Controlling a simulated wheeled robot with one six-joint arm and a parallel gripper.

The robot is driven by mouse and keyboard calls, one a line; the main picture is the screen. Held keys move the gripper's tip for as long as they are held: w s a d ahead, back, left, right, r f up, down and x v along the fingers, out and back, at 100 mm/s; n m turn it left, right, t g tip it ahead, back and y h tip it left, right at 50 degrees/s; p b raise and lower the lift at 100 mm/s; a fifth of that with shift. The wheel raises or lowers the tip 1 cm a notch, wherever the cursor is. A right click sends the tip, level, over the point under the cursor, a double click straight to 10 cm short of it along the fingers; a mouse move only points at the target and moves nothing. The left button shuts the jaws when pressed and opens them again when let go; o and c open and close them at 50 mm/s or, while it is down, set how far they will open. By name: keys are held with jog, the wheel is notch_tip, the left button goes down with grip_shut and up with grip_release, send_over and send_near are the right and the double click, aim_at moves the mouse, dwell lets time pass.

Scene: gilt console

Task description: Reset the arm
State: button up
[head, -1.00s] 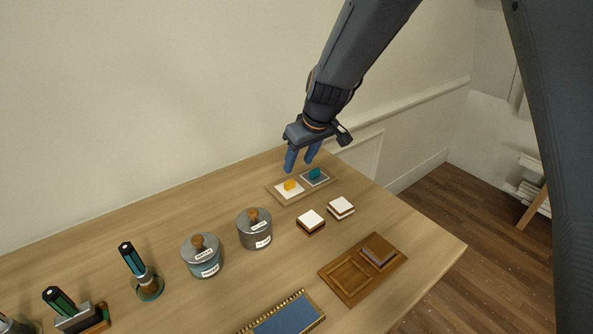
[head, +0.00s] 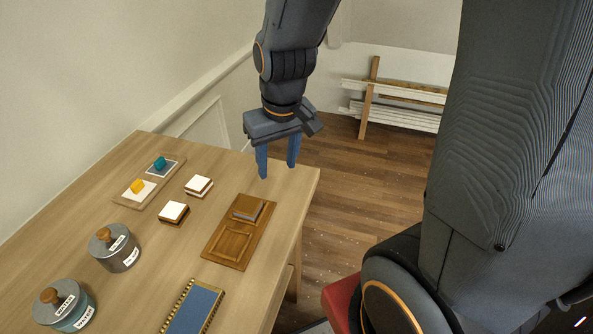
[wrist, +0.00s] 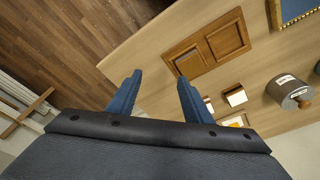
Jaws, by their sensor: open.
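My gripper (head: 278,163) hangs open and empty from my arm, its blue fingers spread and pointing down. In the head view it is above the far right part of the wooden table (head: 225,290), near the table's edge. In the wrist view the gripper (wrist: 157,92) shows its two fingers apart with nothing between them, over the table's edge and the floor.
On the table are a wooden panel (head: 228,243) with a grey-topped block (head: 248,207), two white-topped blocks (head: 174,212) (head: 199,186), a tray (head: 146,205) with yellow and teal pieces, lidded jars (head: 115,248) and a blue gilt-edged item (head: 195,312). Planks (head: 400,105) stand beyond.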

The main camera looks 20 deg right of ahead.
jog(key=shift+m, duration=0.7)
jog(key=s+d, duration=0.2)
jog(key=s, duration=0.1)
jog(key=s+d, duration=0.1)
jog(key=shift+s+f, duration=0.2)
jog(key=shift+f, duration=0.05)
jog(key=shift+f+g+b, duration=0.3)
jog(key=shift+f+b, duration=0.8)
jog(key=shift+f, duration=0.15)
